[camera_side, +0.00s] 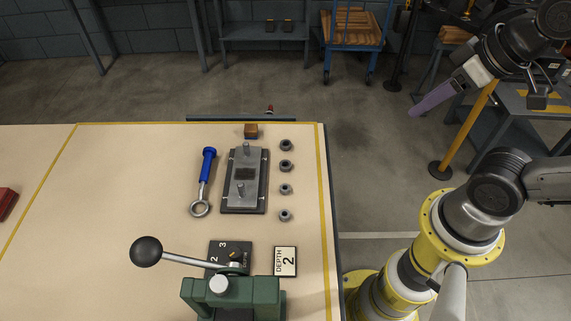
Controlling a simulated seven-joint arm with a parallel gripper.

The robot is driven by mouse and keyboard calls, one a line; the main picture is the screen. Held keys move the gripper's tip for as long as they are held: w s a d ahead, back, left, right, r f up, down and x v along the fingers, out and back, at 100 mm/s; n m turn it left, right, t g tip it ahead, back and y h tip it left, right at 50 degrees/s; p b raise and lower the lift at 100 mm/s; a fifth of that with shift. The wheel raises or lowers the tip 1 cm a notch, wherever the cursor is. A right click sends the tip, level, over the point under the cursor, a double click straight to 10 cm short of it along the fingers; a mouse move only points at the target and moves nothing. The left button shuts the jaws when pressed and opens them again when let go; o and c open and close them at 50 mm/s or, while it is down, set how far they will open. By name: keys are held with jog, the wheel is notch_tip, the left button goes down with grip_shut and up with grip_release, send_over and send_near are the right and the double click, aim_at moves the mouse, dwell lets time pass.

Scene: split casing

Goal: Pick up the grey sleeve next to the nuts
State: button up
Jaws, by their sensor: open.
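Several small dark grey ring-shaped parts stand in a column along the right side of the table: a top one (286,145), one below it (286,165), a smaller-looking one (286,189) and a bottom one (285,215). They are nuts and perhaps the sleeve; at this size I cannot tell which is the sleeve. My gripper (432,99), with a long purple part at its end, is at the upper right, beyond the table's right edge and well apart from the column. It is open, and I see nothing held.
Left of the column lies a grey casing plate (236,197) with two upright pins. Further left is a blue-handled ring wrench (207,172). An orange-brown block (251,131) sits behind. A green lever press (255,295) and a "DEPTH 2" card (285,261) are in front.

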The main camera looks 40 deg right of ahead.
jog(key=shift+o, duration=1.2)
jog(key=w+a+r+m, duration=0.1)
jog(key=w+r+m, duration=0.3)
jog(key=w+m, duration=0.5)
jog(key=m+g, duration=0.6)
jog(key=m, duration=0.2)
send_over(285, 160)
jog(key=s, duration=0.2)
notch_tip(285, 160, down, 17)
jog(key=f, duration=0.7)
jog(key=shift+w+a+f, duration=0.15)
jog(key=shift+a, duration=0.1)
jog(key=shift+w+a+f, duration=0.1)
jog(key=shift+w+f, duration=0.1)
jog(key=shift+f, duration=1.2)
jog(key=shift+w+a+f, duration=0.1)
jog(key=shift+w+f, duration=0.05)
jog(key=shift+f, duration=1.25)
